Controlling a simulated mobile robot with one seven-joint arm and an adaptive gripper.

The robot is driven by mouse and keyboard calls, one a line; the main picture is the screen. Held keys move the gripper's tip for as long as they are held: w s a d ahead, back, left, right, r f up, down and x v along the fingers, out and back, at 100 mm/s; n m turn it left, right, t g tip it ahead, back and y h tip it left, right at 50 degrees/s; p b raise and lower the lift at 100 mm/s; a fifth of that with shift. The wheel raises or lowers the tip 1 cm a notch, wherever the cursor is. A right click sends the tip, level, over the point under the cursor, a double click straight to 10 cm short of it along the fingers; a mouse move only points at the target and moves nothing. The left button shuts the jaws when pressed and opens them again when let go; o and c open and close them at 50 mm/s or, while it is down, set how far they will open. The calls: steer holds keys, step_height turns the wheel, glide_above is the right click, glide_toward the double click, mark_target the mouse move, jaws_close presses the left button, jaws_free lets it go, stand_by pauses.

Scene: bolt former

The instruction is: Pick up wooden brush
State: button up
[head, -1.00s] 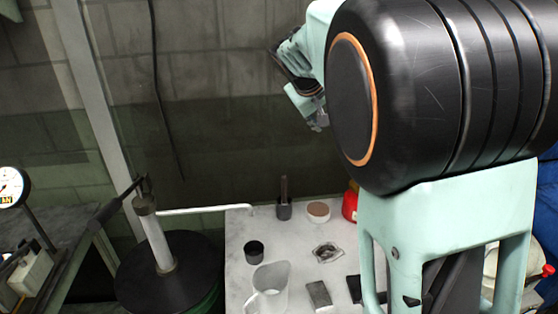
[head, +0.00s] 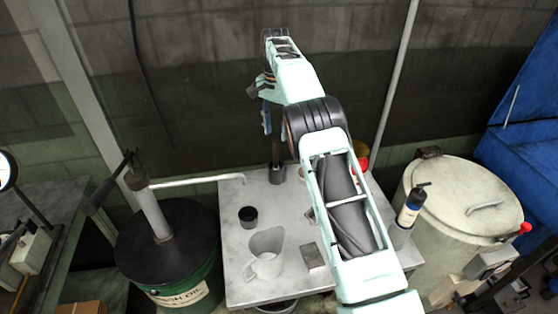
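A dark brown upright stick, which looks like the brush handle (head: 276,152), stands in a small dark holder (head: 276,174) near the back edge of the pale table (head: 233,201). Its bristles cannot be made out. My gripper (head: 267,130) hangs from the end of my arm, above and slightly left of the handle in the picture. The fingers are small and dark here, so their opening is unclear. I see nothing held in them. I cannot tell how far apart in depth they and the handle are.
A clear pitcher (head: 266,254), a dark cup (head: 248,217) and a grey block (head: 313,257) stand on the table. My arm covers the table's right part. A green drum with a pump (head: 170,240) is at left, a lidded bin (head: 465,195) with a bottle (head: 409,208) at right.

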mark_target(276, 155)
step_height(276, 155, down, 5)
steer(key=shift+f+b, duration=0.2)
steer(key=shift+b, duration=0.1)
steer(key=shift+s+a+f+p, duration=0.1)
steer(key=shift+s+f+p, duration=0.1)
steer(key=shift+f, duration=1.15)
steer(key=shift+s+f+p, duration=0.1)
steer(key=shift+f+p, duration=0.1)
steer(key=shift+f, duration=1.1)
steer(key=shift+c, duration=0.3)
jaws_close()
